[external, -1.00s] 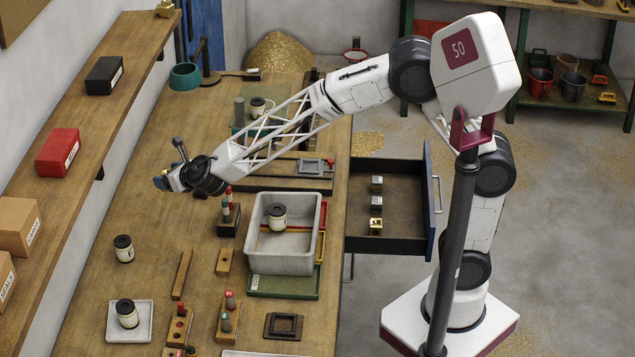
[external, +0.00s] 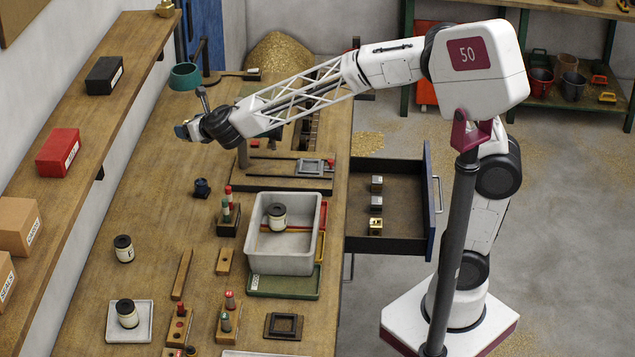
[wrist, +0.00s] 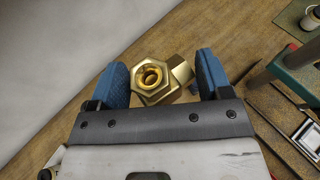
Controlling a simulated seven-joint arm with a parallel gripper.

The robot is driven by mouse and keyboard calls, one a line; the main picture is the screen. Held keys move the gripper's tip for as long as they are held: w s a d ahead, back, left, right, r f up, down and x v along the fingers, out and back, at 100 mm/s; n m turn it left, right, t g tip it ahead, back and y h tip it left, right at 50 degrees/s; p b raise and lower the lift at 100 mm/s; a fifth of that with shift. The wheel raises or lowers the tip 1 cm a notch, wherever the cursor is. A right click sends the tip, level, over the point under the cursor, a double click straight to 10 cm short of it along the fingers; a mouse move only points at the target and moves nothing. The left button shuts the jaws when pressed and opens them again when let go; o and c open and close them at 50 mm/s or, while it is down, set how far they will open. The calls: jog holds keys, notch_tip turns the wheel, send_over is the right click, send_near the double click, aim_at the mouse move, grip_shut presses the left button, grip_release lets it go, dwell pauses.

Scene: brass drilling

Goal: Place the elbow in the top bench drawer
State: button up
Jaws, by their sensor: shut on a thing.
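The brass elbow (wrist: 155,80) sits between the two blue fingers of my gripper (wrist: 162,75) in the wrist view, its hexagonal open end facing the camera. My gripper is shut on it. In the external view my gripper (external: 183,131) is above the far left part of the bench, and the elbow is too small there to make out. The top bench drawer (external: 400,238) is pulled open on the bench's right side, well to the right of my gripper. Two grey blocks (external: 376,193) and a brass-coloured piece (external: 376,226) lie in a row in it.
A grey bin (external: 283,262) holding a jar stands on the bench near the drawer. A bottle rack (external: 229,220), a small dark part (external: 202,188) and a fixture with a metal frame (external: 312,168) are nearby. A shelf (external: 90,110) runs along the left wall.

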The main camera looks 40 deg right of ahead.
jog(key=w+d+m+h, duration=0.2)
jog(key=d+m+h, duration=0.1)
jog(key=d, duration=1.7)
jog(key=m+g+h, duration=0.5)
jog(key=m+h, duration=0.4)
jog(key=h, duration=0.1)
send_over(400, 212)
notch_tip(400, 212, down, 40)
jog(key=shift+d+f, duration=0.15)
jog(key=shift+f, duration=0.1)
jog(key=shift+f, duration=2.9)
jog(key=shift+f, duration=2.05)
